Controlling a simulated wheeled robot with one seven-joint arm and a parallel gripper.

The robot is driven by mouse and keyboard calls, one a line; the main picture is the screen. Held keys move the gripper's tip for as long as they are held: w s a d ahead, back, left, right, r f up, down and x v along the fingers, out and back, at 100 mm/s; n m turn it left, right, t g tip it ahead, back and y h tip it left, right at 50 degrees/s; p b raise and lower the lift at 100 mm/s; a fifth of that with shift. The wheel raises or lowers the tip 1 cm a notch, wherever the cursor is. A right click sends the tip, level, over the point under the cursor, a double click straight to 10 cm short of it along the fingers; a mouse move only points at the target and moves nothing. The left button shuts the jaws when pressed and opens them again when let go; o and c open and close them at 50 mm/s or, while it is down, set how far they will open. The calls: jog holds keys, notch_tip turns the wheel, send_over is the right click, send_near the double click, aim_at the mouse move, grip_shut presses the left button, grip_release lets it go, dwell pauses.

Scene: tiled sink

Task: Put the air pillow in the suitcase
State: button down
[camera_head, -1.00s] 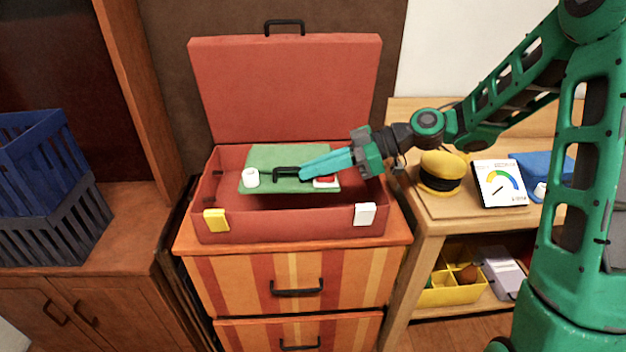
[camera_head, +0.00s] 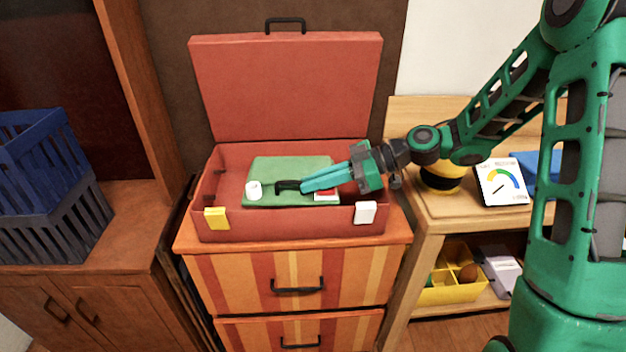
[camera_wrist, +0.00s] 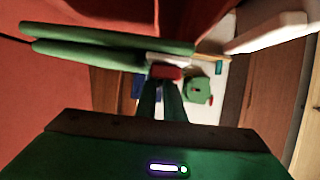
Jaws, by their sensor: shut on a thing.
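The red suitcase (camera_head: 295,225) stands open on the striped drawer unit, its lid (camera_head: 285,85) upright at the back. A flat green thing with a white cap, a black handle and a red-and-white patch, which I take to be the air pillow (camera_head: 285,168), is inside the suitcase walls. It lies slightly tilted; I cannot tell if it touches the bottom. My gripper (camera_head: 304,187) reaches in from the right and is shut on the pillow at its black handle. In the wrist view the pillow (camera_wrist: 110,40) shows as a green slab beyond my fingers (camera_wrist: 162,92).
The suitcase has a yellow latch (camera_head: 216,218) and a white latch (camera_head: 365,213) on its front. A wooden table at the right holds a yellow round thing (camera_head: 441,178) and a gauge card (camera_head: 502,182). Blue and dark crates (camera_head: 45,225) stand at the left.

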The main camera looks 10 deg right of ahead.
jog(key=c, duration=1.9)
grip_release()
jog(key=shift+o, duration=0.2)
jog(key=shift+r, duration=0.15)
jog(key=r+v, duration=0.1)
jog(key=v, duration=1.1)
jog(key=s+d+f+m+h, duration=0.6)
jog(key=s+d+m+h, duration=0.2)
jog(key=d+m, duration=0.25)
jog(key=s+d+m+h, duration=0.2)
jog(key=s+d+m, duration=0.4)
jog(key=s, duration=0.4)
jog(key=s+d+m+g+h, duration=0.1)
jog(key=s+d+m+h, duration=0.2)
jog(key=s+d+m, duration=0.3)
jog(key=s+r+m, duration=0.1)
jog(key=s, duration=0.3)
jog(key=shift+s+d+g, duration=0.3)
jog(key=shift+s+d, duration=0.05)
